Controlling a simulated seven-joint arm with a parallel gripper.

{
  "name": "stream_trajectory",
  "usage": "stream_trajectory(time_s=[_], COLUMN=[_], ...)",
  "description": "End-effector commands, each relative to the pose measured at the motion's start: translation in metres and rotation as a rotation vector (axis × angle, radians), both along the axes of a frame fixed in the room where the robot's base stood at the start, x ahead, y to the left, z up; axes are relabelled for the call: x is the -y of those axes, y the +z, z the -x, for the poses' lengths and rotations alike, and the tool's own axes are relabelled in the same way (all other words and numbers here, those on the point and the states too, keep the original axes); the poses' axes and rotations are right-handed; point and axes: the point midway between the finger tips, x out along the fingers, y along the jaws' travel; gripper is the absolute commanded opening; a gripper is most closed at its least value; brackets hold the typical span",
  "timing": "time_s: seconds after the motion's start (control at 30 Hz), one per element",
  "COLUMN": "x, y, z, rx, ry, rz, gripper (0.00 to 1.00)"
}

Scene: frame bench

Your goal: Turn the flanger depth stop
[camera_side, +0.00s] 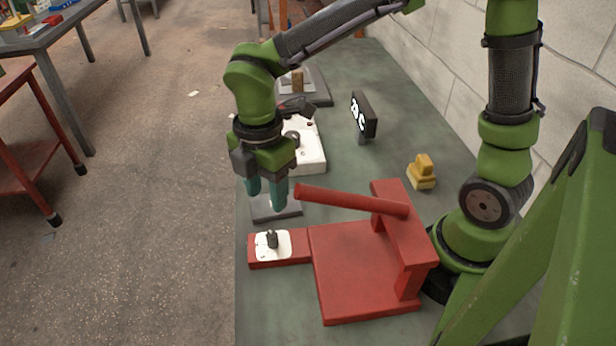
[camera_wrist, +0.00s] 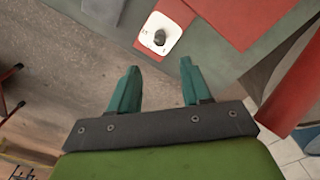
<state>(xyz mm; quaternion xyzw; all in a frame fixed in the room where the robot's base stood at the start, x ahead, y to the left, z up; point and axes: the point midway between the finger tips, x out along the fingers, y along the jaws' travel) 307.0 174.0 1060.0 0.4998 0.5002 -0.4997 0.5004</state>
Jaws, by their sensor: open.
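The depth stop is a small dark knob (camera_side: 272,239) on a white plate (camera_side: 259,246), at the left end of a red flanger (camera_side: 355,270) on the bench. The knob also shows at the top of the wrist view (camera_wrist: 159,38), on its white plate (camera_wrist: 152,22) with small marks too small to read. My gripper (camera_side: 265,200) has teal fingers pointing down, above and behind the knob in the side view, apart from it. In the wrist view the fingers (camera_wrist: 160,72) are spread with nothing between them, and the knob lies beyond their tips.
The flanger's red lever (camera_side: 350,201) reaches left from its post, close to my fingers in the picture. A grey plate (camera_side: 276,207) lies beneath my gripper. Behind are a white unit (camera_side: 310,150) and a dark sign (camera_side: 363,116). A yellow block (camera_side: 422,172) stands right. The bench's left edge is near.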

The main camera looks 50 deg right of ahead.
Motion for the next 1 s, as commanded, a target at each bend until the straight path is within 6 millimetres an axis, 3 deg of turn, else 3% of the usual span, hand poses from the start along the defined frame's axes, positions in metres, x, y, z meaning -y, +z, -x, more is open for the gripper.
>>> stream_trajectory(time_s=[0.27,0.4,0.53,1.0], x=[0.0,0.0,0.012,0.079], y=[0.058,0.048,0.041,0.051], z=[-0.001,-0.001,0.001,0.02], rx=[0.005,0.009,0.024,0.179], ry=[-0.002,-0.186,-0.397,-1.21], rz=[-0.002,-0.019,-0.029,-0.176], gripper=[0.48,0.48,0.48,0.48])
